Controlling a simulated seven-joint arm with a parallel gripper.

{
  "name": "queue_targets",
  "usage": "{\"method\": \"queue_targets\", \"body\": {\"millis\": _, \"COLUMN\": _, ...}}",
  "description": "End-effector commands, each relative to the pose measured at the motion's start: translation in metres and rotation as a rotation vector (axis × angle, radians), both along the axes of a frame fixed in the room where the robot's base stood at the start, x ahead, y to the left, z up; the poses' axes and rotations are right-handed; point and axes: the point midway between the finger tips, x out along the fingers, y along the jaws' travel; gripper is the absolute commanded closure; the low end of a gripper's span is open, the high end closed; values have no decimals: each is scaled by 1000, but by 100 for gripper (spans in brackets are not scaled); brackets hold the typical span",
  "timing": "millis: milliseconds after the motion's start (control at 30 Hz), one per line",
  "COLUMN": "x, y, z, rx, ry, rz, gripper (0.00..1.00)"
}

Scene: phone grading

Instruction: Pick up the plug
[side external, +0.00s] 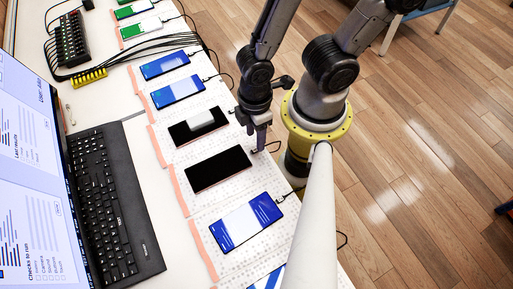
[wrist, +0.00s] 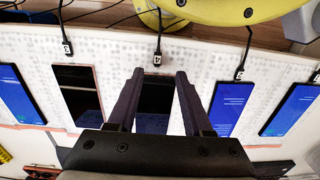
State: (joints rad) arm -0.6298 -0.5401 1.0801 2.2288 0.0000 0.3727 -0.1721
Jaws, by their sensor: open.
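Several small black plugs on cables lie along the edge of the white dotted mat. In the wrist view, one plug (wrist: 157,58) with a white numbered label sits just beyond and roughly between my fingertips, its cable running away to the top. My gripper (wrist: 160,75) is open, with the two dark fingers apart and nothing between them but the view of a black phone (wrist: 155,108) below. In the side view, my gripper (side external: 260,150) points down at the mat's right edge, beside a black phone (side external: 218,169). It partly hides the plug there. Whether the fingers touch the plug cannot be told.
Neighbouring plugs (wrist: 66,47) and (wrist: 239,73) lie to either side. A keyboard (side external: 95,205) and monitor (side external: 30,150) stand at the left.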

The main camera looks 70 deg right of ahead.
Motion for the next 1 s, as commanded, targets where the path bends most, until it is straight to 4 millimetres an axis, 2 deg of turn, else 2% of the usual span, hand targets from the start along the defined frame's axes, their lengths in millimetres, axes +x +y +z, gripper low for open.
{"method": "queue_targets", "body": {"millis": 167, "x": 0, "y": -2, "z": -10, "rx": -1, "ry": 3, "rz": -2, "gripper": 50}}
{"method": "queue_targets", "body": {"millis": 500, "x": 0, "y": -6, "z": -49, "rx": -1, "ry": 3, "rz": 0, "gripper": 50}}
{"method": "queue_targets", "body": {"millis": 1000, "x": 0, "y": -6, "z": -54, "rx": 0, "ry": 0, "rz": 0, "gripper": 50}}
